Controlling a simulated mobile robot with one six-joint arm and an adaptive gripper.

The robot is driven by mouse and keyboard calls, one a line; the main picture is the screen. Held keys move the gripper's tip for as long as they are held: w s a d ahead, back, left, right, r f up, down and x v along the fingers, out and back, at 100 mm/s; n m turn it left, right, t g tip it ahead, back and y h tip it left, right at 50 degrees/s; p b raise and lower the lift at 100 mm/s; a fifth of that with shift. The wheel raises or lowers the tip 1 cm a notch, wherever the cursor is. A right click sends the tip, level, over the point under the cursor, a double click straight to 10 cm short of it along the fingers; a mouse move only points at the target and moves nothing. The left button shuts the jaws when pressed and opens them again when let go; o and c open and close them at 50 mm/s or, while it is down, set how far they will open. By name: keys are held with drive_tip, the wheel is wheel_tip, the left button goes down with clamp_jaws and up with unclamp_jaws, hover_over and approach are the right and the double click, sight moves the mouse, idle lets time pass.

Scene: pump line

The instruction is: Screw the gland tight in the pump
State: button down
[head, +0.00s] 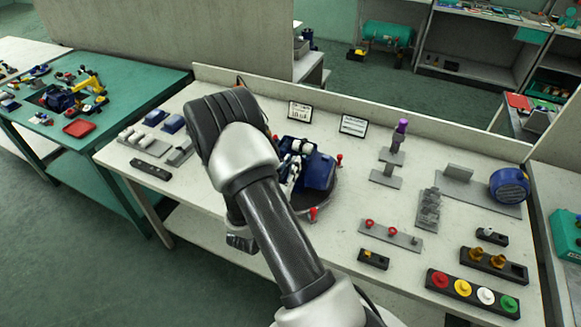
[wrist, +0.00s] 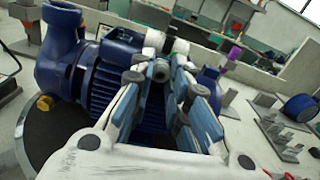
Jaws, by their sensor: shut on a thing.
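The blue pump (head: 319,172) stands on a dark round plate on the bench, partly hidden by my arm in the head view. In the wrist view the pump's ribbed blue body (wrist: 104,85) fills the left and middle, with its flanged pipe end at upper left. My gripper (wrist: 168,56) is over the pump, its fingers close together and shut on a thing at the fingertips. The gland is hidden between the fingers, so I cannot see how it sits in the pump. In the head view my gripper (head: 297,158) shows only in part beside the pump.
Red-topped pins stand around the round plate (head: 318,205). To the right are a grey stand with a purple top (head: 400,132), a blue motor (head: 509,185), a black holder with brass parts (head: 493,264) and a row of coloured buttons (head: 472,293). Grey blocks lie left.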

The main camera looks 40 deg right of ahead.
drive_tip(key=m+b, duration=0.2)
drive_tip(key=m, duration=0.1)
idle(0.4)
drive_tip(key=shift+b, duration=0.3)
